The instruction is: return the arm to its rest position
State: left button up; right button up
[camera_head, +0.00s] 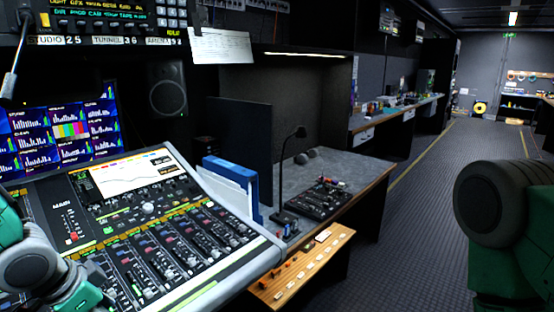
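Neither of my grippers shows in the head view. Part of my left arm, grey and green, comes in at the lower left edge, in front of the mixing console (150,225). A large grey and green part of my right arm stands at the right edge, over the aisle floor. The ends of both arms are out of frame, so I cannot see whether they hold anything.
A desk (345,172) right of the console carries a gooseneck microphone (284,170) and a small control panel (322,198). A wooden button strip (302,268) juts out in front. The aisle floor (420,215) is clear towards the back.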

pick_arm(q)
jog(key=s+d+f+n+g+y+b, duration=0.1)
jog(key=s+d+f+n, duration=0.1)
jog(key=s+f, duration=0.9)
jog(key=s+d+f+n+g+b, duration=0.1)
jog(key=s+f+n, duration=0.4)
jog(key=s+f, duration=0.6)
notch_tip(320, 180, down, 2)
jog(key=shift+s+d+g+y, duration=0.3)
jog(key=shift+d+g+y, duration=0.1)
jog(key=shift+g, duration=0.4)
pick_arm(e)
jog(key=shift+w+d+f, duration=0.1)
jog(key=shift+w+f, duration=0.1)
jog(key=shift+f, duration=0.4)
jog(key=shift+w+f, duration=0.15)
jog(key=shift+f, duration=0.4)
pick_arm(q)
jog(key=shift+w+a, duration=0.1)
